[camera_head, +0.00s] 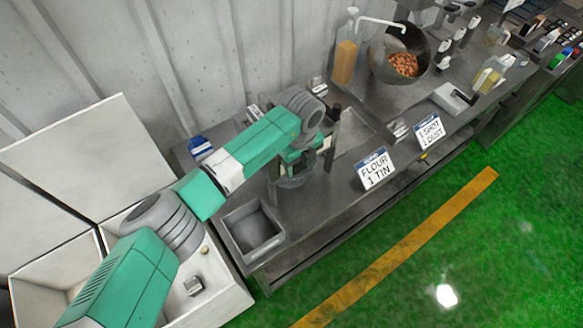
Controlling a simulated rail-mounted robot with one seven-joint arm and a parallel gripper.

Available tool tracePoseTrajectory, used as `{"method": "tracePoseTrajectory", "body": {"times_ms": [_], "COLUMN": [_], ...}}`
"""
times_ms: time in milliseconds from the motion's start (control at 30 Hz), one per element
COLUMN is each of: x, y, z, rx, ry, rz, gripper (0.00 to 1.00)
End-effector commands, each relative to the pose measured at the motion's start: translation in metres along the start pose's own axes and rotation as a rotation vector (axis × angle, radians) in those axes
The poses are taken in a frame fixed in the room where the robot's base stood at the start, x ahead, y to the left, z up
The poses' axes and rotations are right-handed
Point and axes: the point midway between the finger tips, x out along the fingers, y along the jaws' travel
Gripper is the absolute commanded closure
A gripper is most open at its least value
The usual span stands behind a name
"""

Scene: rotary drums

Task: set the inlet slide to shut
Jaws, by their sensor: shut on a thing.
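My gripper (291,172) is low over the metal counter, left of the flour sign. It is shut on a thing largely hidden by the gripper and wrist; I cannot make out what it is. A dark upright post (335,112) stands just right of my wrist. I cannot pick out the inlet slide or read its setting; my arm covers part of the counter there.
The metal counter (310,215) carries a square metal bin (252,228), a flour sign (375,168), a shot and dust sign (430,132) and a steel bowl (384,68) of brown pieces. An open white chest (228,300) stands left. Green floor lies in front.

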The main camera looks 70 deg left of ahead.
Motion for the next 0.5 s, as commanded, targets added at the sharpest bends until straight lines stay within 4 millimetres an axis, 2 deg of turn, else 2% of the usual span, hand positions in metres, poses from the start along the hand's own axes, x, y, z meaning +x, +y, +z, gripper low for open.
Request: {"method": "tracePoseTrajectory", "body": {"times_ms": [100,200,467,500], "x": [0.004,0.002,0.001,0.001], "y": [-0.002,-0.001,0.0,0.0], "z": [0.017,0.023,0.025,0.025], "rx": [-0.001,0.0,0.0,0.0], "ry": [-0.001,0.0,-0.003,-0.003], "rz": [-0.001,-0.001,0.0,0.0], "gripper": [0.87,0.87,0.87,0.38]}}
